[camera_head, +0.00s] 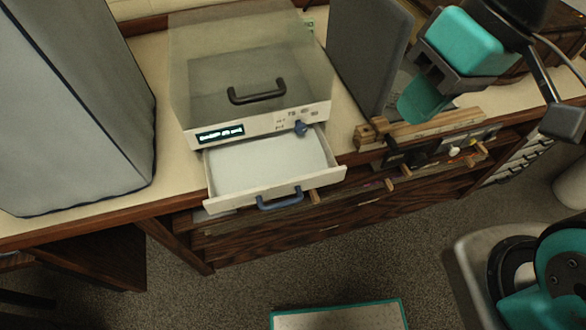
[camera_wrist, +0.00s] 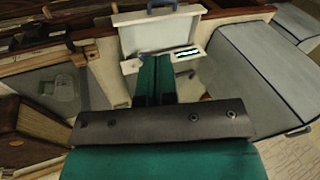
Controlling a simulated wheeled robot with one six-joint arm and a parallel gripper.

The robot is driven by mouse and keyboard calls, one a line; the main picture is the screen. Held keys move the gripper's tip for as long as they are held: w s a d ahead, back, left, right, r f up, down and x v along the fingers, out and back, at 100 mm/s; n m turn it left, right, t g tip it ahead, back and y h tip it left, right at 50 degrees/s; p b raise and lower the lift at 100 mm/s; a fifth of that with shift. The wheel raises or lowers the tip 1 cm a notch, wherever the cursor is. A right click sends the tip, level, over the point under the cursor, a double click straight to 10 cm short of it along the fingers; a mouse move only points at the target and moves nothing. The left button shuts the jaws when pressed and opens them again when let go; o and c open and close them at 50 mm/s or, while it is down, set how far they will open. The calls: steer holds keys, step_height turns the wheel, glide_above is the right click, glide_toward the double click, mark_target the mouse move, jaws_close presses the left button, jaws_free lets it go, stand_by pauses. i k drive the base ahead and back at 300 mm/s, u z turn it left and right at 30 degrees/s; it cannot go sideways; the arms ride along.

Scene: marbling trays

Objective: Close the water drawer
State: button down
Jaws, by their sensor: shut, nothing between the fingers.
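The water drawer (camera_head: 262,165) is a white, shallow, empty-looking tray that stands pulled out from the front of a white unit (camera_head: 262,127) with a smoky clear cover. Its blue handle (camera_head: 280,200) is on the front panel, past the counter edge. The drawer also shows in the wrist view (camera_wrist: 155,35), upside down at the top, with its handle (camera_wrist: 160,8). My gripper (camera_head: 412,108) has teal fingers and is shut and empty, raised to the right of the unit and apart from the drawer. Its fingertips (camera_wrist: 154,58) show together in the wrist view.
A grey upright panel (camera_head: 368,55) stands between the unit and my arm. A large grey covered box (camera_head: 70,110) is at the left. A wooden rack (camera_head: 430,130) lies along the counter edge. The floor in front of the drawer is clear near the cabinet.

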mark_target(258, 170)
steer(key=k, duration=0.5)
steer(key=u, duration=0.15)
steer(key=i, duration=1)
steer(key=z, duration=0.25)
steer(key=k, duration=1.3)
steer(key=u, duration=1)
